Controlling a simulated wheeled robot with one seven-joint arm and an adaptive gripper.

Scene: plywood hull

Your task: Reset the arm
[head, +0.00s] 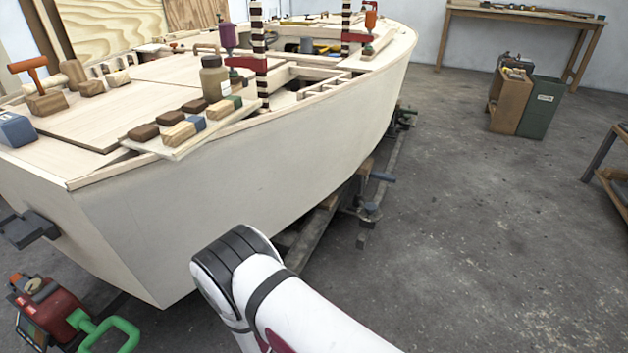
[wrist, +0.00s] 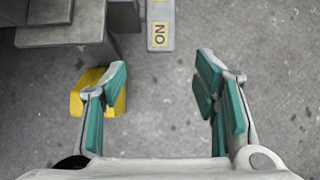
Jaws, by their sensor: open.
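My gripper (wrist: 163,100) shows in the wrist view with its two teal-padded fingers spread wide apart. Nothing is between the fingers; bare grey floor shows through the gap. In the head view my white and black arm reaches in from the bottom, in front of the hull's side. The gripper itself is hidden in the head view.
The plywood hull (head: 240,160) fills the left, with blocks, a bottle (head: 214,78) and clamps on its deck. A red and green machine (head: 62,315) stands at lower left. A yellow object (wrist: 98,92) lies behind the left finger.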

